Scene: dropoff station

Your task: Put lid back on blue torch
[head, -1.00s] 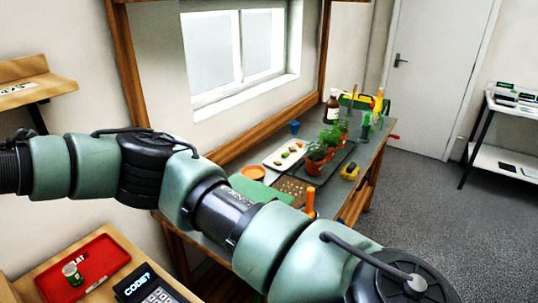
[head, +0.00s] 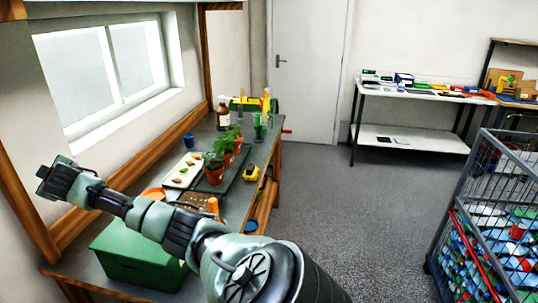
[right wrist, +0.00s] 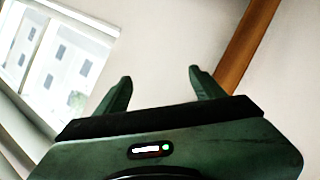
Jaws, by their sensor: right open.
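I cannot make out a blue torch or its lid in any view. My right gripper (right wrist: 160,74) is open in the right wrist view, its two dark green fingers apart with only pale wall behind them. In the head view, one of my arms reaches from the bottom middle to the left, across the front of the workbench (head: 232,206). I cannot tell its jaws there. My left gripper does not show clearly in any frame.
The bench carries potted plants (head: 214,168), a white tray (head: 186,170), a brown bottle (head: 223,114), a blue cup (head: 188,141) and a green box (head: 135,264). A white table (head: 430,96) with many small items stands far back. A wire cage (head: 490,170) is at right; the floor between is clear.

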